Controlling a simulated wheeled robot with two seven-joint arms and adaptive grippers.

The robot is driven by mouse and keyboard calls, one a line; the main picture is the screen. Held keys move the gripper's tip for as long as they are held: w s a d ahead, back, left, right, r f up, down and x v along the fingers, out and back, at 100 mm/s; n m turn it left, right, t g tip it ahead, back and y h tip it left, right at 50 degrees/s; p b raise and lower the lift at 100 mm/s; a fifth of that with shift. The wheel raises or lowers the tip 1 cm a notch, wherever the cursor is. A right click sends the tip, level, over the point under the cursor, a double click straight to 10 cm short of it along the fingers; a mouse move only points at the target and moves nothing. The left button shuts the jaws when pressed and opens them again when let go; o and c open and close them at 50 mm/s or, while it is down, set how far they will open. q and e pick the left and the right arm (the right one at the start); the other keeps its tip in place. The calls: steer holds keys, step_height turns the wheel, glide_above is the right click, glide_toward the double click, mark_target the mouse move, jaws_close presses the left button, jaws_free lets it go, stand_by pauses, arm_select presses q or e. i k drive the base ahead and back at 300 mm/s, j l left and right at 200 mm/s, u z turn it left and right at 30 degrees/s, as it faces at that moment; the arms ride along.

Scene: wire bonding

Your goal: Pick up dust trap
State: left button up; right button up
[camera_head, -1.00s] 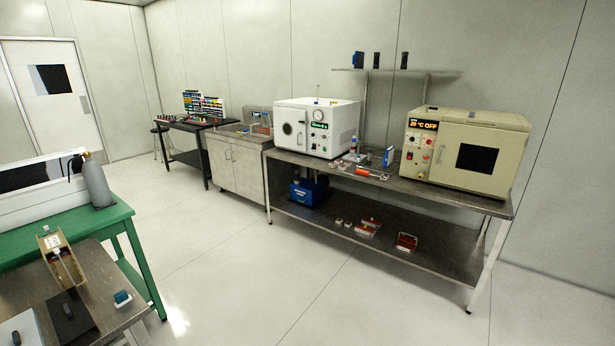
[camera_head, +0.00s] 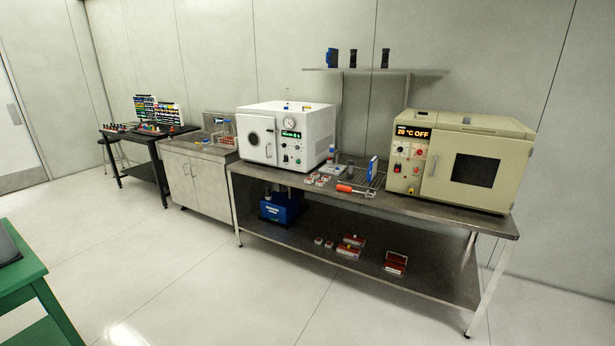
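I cannot tell for sure which object is the dust trap. A small bottle-like item (camera_head: 330,155) with a blue and red top stands on the steel bench (camera_head: 440,213), just right of the white vacuum oven (camera_head: 314,143). A blue upright piece (camera_head: 372,168) stands on a wire rack near the beige oven (camera_head: 505,175). An orange-red cylinder (camera_head: 346,188) lies at the bench front. A blue pump-like unit (camera_head: 281,208) sits on the lower shelf. Neither of my grippers is in view.
A wall shelf (camera_head: 420,71) holds several dark and blue upright items. A cabinet (camera_head: 190,180) and a black table (camera_head: 143,168) stand further left. A green table (camera_head: 18,275) is at the left edge. The floor (camera_head: 190,280) before the bench is clear.

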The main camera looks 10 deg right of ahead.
mark_target(386, 52)
steer(key=i+l+u, duration=0.15)
steer(key=i, duration=0.8)
steer(key=i+j+u, duration=0.1)
steer(key=i+u, duration=0.3)
steer(key=i+l+u, duration=0.1)
steer(key=i+u, duration=0.35)
steer(key=i+l+u, duration=0.1)
steer(key=i+u, duration=0.35)
steer(key=i, duration=0.45)
steer(key=i+u, duration=0.1)
steer(key=i, duration=1)
steer(key=z, duration=2.25)
